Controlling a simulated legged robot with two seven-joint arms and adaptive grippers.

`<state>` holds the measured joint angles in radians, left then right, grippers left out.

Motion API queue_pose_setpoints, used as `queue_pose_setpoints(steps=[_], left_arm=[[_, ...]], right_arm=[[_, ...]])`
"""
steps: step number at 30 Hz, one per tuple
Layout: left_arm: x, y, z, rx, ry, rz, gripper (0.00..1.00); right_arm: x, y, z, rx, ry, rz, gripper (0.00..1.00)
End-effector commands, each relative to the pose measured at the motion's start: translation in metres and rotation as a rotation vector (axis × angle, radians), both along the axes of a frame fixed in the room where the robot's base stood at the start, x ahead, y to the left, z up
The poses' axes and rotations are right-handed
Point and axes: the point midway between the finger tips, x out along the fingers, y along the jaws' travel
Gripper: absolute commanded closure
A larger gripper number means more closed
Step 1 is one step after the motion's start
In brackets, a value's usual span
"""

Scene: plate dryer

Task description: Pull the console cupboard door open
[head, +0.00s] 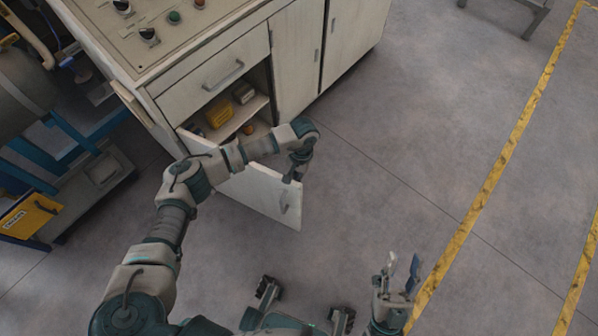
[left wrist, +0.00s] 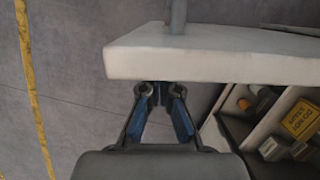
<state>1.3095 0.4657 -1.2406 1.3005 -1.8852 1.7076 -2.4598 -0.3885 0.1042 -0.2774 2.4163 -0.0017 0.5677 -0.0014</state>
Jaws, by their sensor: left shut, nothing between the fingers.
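The console cupboard door (head: 250,190) stands swung out from the cream console, its outer face and handle (head: 284,203) toward me. In the left wrist view the door (left wrist: 220,55) spans the top. My left gripper (head: 292,176) is at the door's free end, on its inner side. Its fingers (left wrist: 160,92) are shut and empty, at or very near the inner face; contact is unclear. The open cupboard (head: 262,106) shows a shelf with a yellow box (head: 219,112). My right gripper (head: 402,268) is open and empty, low over the floor at the lower right.
A shut drawer (head: 222,75) is above the opening, and shut doors (head: 298,55) are to its right. A blue-framed machine (head: 70,140) stands at the left.

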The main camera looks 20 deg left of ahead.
Motion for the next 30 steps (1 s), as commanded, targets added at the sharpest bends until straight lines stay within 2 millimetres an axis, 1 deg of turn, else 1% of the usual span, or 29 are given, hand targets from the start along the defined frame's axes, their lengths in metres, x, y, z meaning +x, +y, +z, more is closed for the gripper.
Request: queue_pose_setpoints(steps=[11, 14, 17, 22, 26, 30], left_arm=[[-0.002, 0.0, 0.0, 0.0, 0.0, 0.0, 1.0], [-0.008, 0.001, 0.003, 0.001, -0.004, 0.001, 1.0], [-0.021, 0.002, 0.005, 0.002, -0.006, -0.002, 1.0], [-0.05, 0.005, 0.006, 0.002, -0.007, -0.012, 1.0], [-0.078, 0.009, 0.006, 0.003, -0.005, -0.057, 1.0], [-0.113, 0.017, 0.005, 0.002, -0.004, -0.137, 1.0]], right_arm=[[0.004, 0.0, -0.001, -0.003, 0.01, 0.001, 0.6], [0.008, 0.002, -0.004, -0.023, 0.062, 0.001, 0.6], [0.019, 0.004, -0.012, -0.06, 0.169, 0.003, 0.6], [0.036, 0.006, -0.038, -0.135, 0.399, 0.007, 0.6], [0.042, 0.005, -0.063, -0.19, 0.577, 0.008, 0.6], [0.041, 0.001, -0.09, -0.244, 0.764, 0.008, 0.6]])
